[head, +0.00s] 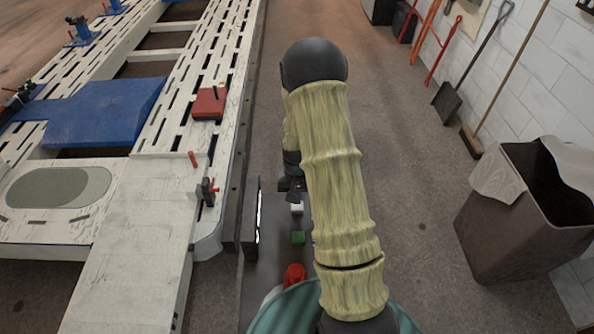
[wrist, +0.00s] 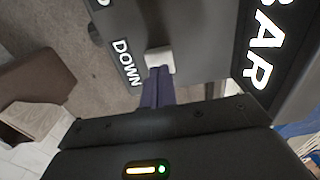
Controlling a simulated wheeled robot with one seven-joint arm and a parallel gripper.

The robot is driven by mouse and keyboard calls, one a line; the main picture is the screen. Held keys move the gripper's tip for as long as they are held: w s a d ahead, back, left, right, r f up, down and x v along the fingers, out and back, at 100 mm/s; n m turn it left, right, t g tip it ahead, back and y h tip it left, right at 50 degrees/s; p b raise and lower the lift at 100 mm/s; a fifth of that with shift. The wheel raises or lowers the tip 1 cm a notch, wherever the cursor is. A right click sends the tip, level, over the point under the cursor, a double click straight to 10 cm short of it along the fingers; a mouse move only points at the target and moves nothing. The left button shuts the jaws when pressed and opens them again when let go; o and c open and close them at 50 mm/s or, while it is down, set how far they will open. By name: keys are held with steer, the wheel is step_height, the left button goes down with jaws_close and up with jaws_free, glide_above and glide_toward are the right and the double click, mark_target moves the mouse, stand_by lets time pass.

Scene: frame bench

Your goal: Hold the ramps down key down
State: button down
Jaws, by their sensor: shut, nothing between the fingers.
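A pale, square key (wrist: 160,58) sits on a dark grey control panel (wrist: 200,45) beside a label reading "DOWN" (wrist: 126,62) in the wrist view. My gripper (wrist: 160,70) is shut and empty, its purple-grey fingers together. The fingertips overlap the key's near edge in the picture; I cannot tell whether they touch it or whether it is pressed in. In the head view my gripper (head: 293,192) is above the panel, and a pale key (head: 297,208) shows just below it, partly hidden by my arm.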

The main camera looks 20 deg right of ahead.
steer(key=shift+r+b, duration=0.45)
steer(key=shift+r, duration=0.15)
step_height(320, 180, up, 9)
steer(key=b, duration=0.2)
steer(key=shift+w+r+b, duration=0.15)
steer(key=shift+r+b, duration=0.05)
steer(key=shift+b, duration=0.2)
steer(key=s+a+r+n+t+b, duration=0.1)
steer(key=s+a+r+n, duration=0.1)
steer(key=s+a, duration=0.2)
steer(key=s+a+r+n+t+b, duration=0.1)
steer(key=s+a, duration=0.4)
steer(key=s, duration=0.5)
steer(key=shift+r+n+b, duration=0.35)
steer(key=shift+n+b, duration=0.15)
steer(key=shift+n, duration=0.3)
steer(key=shift+a, duration=0.1)
